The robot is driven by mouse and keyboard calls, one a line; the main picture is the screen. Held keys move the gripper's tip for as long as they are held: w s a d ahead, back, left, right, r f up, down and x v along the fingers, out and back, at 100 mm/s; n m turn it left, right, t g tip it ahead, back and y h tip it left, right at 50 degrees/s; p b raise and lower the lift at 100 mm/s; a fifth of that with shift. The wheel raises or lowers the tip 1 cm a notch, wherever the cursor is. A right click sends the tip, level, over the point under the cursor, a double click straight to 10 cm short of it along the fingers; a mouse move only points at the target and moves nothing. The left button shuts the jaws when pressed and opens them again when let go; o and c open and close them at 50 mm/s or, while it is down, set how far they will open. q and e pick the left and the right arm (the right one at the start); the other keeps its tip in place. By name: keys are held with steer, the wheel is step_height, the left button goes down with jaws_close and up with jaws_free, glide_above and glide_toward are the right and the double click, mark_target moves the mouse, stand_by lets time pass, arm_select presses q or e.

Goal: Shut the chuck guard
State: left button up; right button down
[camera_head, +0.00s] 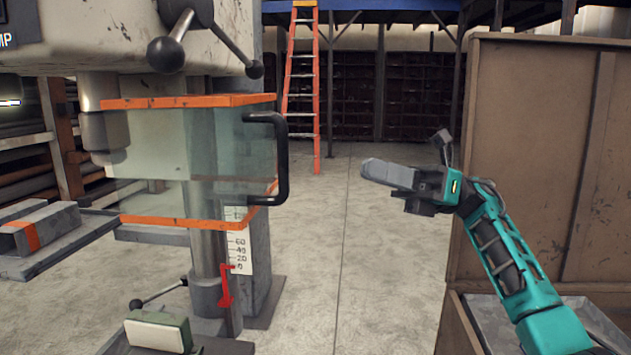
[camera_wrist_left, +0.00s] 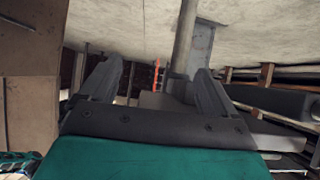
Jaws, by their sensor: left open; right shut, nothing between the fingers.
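The chuck guard (camera_head: 160,155) is a clear box-like shield with orange top and bottom rims, in the head view at left, below the drill head. Its black bar handle (camera_head: 282,160) stands on the right side. The column shows behind the clear panels. I cannot tell how far the guard is swung. My right gripper (camera_head: 375,170) is shut and empty, to the right of the handle and clear of it, pointing left. My left gripper (camera_wrist_left: 158,70) is open with nothing between its fingers in the left wrist view; it is outside the head view. The guard is not clearly visible in the wrist view.
The drill press head (camera_head: 110,35) with ball-ended levers (camera_head: 165,54) hangs over the guard. A scale plate (camera_head: 238,250) and red pointer (camera_head: 226,288) are below it. A brown cabinet (camera_head: 535,150) stands right, near my right arm. An orange ladder (camera_head: 302,80) is behind. The middle floor is clear.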

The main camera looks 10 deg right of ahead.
step_height(320, 180, up, 3)
steer(key=s+d+n+g+h+b, duration=0.1)
steer(key=s+d+n+g+h, duration=0.15)
steer(key=n+h, duration=0.2)
steer(key=b, duration=0.1)
glide_toward(288, 164)
steer(key=x, duration=0.6)
steer(key=shift+a+n, duration=0.35)
steer(key=shift+w+f+t, duration=0.1)
steer(key=shift+t, duration=0.15)
